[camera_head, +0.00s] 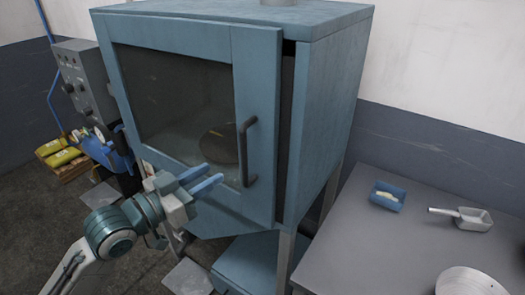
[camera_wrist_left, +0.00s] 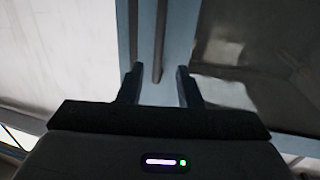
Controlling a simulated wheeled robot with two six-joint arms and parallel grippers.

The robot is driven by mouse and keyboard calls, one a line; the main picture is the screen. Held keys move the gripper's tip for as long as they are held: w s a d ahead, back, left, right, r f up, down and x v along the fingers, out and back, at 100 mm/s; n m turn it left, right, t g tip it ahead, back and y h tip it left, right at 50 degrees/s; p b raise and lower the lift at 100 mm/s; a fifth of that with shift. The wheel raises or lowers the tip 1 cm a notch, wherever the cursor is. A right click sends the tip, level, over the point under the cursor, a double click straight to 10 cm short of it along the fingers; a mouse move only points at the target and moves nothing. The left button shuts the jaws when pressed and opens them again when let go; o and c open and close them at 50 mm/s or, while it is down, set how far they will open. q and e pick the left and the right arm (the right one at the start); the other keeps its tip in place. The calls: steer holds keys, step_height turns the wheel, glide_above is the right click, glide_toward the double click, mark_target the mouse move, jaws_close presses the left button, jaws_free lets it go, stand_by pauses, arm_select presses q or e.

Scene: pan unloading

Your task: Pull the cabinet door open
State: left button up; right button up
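The cabinet door (camera_head: 255,75) is blue with a dark glass window, and a dark gap shows along its right edge, so it stands slightly ajar. Its dark vertical bar handle (camera_head: 247,150) is on the right side of the door. My left gripper (camera_head: 213,178) is open and empty, just left of the handle's lower part, with its fingers pointing toward the door. In the left wrist view the two dark fingers are apart, and a dark bar, seemingly the handle (camera_wrist_left: 160,40), lies ahead between them. My right gripper is out of view.
A round dark pan (camera_head: 218,143) shows through the glass inside the cabinet (camera_head: 330,95). A grey table (camera_head: 375,245) at the right holds a blue tray (camera_head: 387,203), a metal scoop (camera_head: 470,217) and a round metal plate (camera_head: 468,282). Yellow bags (camera_head: 62,157) lie at the far left.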

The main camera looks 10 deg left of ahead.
arm_select(q)
steer(key=p+x, duration=0.3)
steer(key=x, duration=0.7)
steer(key=shift+w+d+r, duration=0.2)
steer(key=shift+d, duration=0.1)
steer(key=shift+w, duration=0.1)
steer(key=shift+c, duration=0.4)
jaws_close()
